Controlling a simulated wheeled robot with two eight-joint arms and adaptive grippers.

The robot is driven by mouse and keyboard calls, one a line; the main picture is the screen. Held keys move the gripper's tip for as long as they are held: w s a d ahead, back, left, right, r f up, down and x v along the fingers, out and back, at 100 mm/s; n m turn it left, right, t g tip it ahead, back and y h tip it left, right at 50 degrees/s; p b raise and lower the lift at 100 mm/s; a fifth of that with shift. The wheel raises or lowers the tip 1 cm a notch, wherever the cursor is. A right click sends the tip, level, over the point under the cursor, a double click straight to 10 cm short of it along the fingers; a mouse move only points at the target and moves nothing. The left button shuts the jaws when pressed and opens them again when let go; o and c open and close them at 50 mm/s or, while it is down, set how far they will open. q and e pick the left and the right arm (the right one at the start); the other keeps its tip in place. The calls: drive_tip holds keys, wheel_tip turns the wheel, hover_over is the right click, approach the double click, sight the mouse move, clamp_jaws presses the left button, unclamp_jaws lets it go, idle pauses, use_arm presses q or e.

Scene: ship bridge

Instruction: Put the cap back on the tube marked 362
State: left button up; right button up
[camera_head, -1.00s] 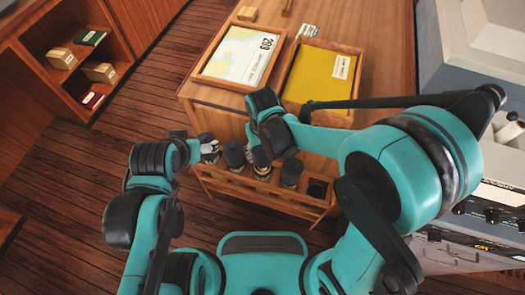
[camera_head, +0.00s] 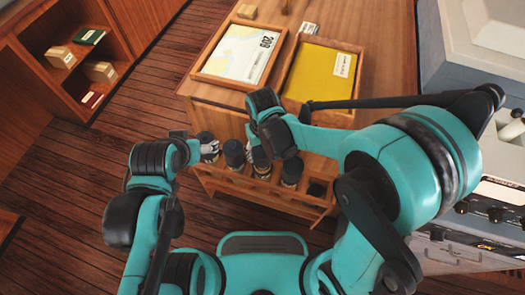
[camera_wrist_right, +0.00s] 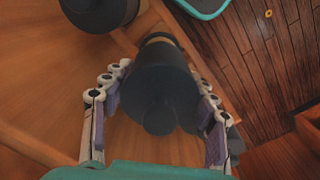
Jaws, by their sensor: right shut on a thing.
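My right gripper (camera_wrist_right: 165,100) is shut around a dark cylinder (camera_wrist_right: 155,85) with a round knob facing the wrist camera. A tan band shows at its far end; I cannot tell where cap and tube meet. In the head view my right gripper (camera_head: 262,150) is over the middle of the rack (camera_head: 265,192), partly hiding the tube below. Dark tubes stand in the rack: one at left (camera_head: 206,139), one beside it (camera_head: 234,153), one further right (camera_head: 291,171). The number 362 is not readable. My left gripper (camera_head: 208,148) is beside the leftmost tube; its finger gap is unclear.
Behind the rack, the wooden desk holds a chart tray (camera_head: 197,77) and a tray with a yellow folder (camera_head: 318,78). The rack's right end has a dark open slot (camera_head: 317,188). A grey console (camera_head: 480,60) stands at right, a shelf (camera_head: 75,60) at left.

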drive_tip(key=shift+f+b, duration=1.5)
drive_tip(key=shift+f, duration=0.15)
idle(1.5)
drive_tip(key=o, duration=1.6)
drive_tip(key=shift+o, duration=0.2)
drive_tip(key=shift+r, duration=0.1)
drive_tip(key=shift+r+p, duration=2.8)
drive_tip(key=shift+r, duration=0.7)
drive_tip(key=shift+c, duration=0.3)
clamp_jaws()
